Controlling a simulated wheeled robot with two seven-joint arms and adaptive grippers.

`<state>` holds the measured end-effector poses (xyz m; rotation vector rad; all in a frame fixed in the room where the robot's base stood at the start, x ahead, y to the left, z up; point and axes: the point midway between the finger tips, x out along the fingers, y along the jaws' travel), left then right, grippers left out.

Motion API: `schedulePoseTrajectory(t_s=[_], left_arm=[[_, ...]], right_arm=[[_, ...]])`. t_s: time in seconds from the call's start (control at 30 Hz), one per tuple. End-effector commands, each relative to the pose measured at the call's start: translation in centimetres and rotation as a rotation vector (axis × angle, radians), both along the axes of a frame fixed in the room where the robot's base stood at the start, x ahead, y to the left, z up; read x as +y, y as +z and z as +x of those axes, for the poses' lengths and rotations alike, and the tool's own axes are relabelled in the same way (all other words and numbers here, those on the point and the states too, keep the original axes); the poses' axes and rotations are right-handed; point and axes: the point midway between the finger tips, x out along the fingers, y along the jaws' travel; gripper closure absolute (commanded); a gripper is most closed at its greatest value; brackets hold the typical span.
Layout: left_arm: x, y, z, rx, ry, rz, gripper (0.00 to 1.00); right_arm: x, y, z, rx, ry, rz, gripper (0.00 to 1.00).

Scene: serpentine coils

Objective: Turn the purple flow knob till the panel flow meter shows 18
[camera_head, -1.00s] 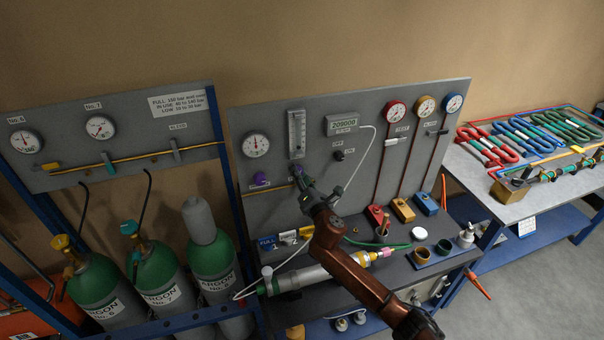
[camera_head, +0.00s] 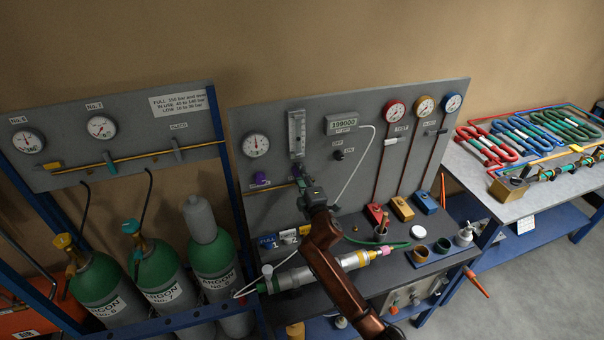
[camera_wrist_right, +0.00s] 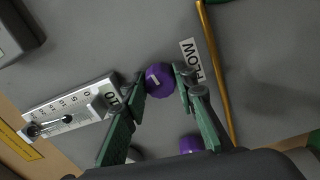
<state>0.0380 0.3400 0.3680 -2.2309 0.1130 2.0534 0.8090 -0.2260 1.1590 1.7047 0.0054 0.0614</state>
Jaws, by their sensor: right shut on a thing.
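The purple flow knob (camera_wrist_right: 159,80) is on the grey panel, beside a FLOW label (camera_wrist_right: 194,60), in the right wrist view. In the head view a little of the knob (camera_head: 296,170) shows, mostly behind my right gripper (camera_head: 304,180). My right gripper's green fingers (camera_wrist_right: 160,88) are shut on the knob, one on either side. The flow meter (camera_wrist_right: 70,108) is a clear scaled tube on a pale plate left of the knob; it also shows upright in the head view (camera_head: 297,134). Its reading is too small to tell surely. My left gripper is not in view.
Another purple knob (camera_head: 261,177) sits left on the panel. A digital display (camera_head: 342,124) and a black knob (camera_head: 338,155) are to the right. A steel cylinder (camera_head: 305,275) lies on the bench below my right arm. Green gas bottles (camera_head: 158,268) stand at left.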

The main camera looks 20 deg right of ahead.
Motion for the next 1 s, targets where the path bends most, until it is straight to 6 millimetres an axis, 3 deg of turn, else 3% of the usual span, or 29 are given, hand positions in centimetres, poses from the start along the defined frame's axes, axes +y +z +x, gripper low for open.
schedulePoseTrajectory(t_s=[1.0], left_arm=[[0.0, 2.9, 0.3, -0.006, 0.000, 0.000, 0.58]], right_arm=[[0.2, -0.1, 0.0, 0.034, -0.001, 0.910, 0.98]])
